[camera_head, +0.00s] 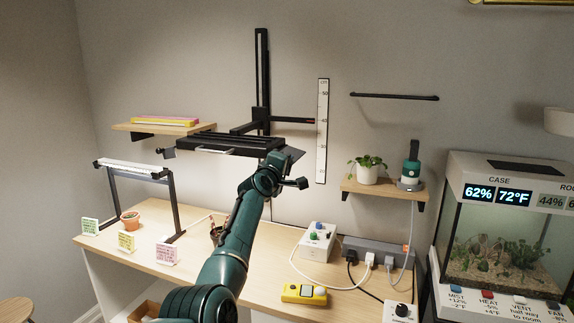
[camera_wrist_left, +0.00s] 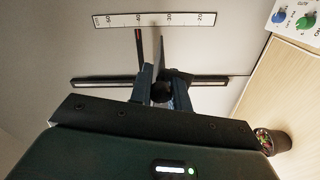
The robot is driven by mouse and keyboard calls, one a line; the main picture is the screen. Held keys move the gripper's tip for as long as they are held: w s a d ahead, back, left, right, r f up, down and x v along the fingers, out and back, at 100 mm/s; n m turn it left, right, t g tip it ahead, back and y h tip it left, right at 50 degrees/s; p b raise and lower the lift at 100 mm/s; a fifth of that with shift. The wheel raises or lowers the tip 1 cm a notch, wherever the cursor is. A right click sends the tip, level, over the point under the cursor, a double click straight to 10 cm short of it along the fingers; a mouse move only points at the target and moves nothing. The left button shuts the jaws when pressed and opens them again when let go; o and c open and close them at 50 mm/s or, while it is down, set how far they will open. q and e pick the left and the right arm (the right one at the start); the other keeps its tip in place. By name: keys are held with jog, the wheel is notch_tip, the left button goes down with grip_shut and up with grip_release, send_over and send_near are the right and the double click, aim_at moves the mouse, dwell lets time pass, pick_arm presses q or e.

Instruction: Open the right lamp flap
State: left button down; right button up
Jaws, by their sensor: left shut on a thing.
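The black lamp (camera_head: 215,145) hangs level on an upright wall pole (camera_head: 262,80). Its right flap (camera_head: 294,153) is a dark plate slanting out at the lamp's right end, partly hidden behind my gripper. It shows as a thin grey strip, nearly edge-on, in the left wrist view (camera_wrist_left: 158,48). My left gripper (camera_head: 278,157) is at this right end; in its wrist view its two fingers (camera_wrist_left: 165,88) are closed around a round black knob (camera_wrist_left: 160,93) by the flap. The left flap (camera_head: 168,153) is at the lamp's other end. My right gripper is not in view.
A white ruler (camera_head: 322,130) is on the wall to the right. A shelf with a plant (camera_head: 367,170) and a bottle stands further right, above a power strip (camera_head: 378,250).

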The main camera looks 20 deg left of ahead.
pick_arm(q)
jog(key=shift+r, duration=0.1)
jog(key=c, duration=1.7)
grip_release()
jog(key=o, duration=0.4)
jog(key=shift+c, duration=0.2)
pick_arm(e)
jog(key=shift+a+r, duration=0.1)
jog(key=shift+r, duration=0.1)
pick_arm(q)
jog(key=shift+s, duration=0.85)
jog(key=s, duration=1.1)
jog(key=shift+s+a+b, duration=0.2)
jog(key=shift+b, duration=0.1)
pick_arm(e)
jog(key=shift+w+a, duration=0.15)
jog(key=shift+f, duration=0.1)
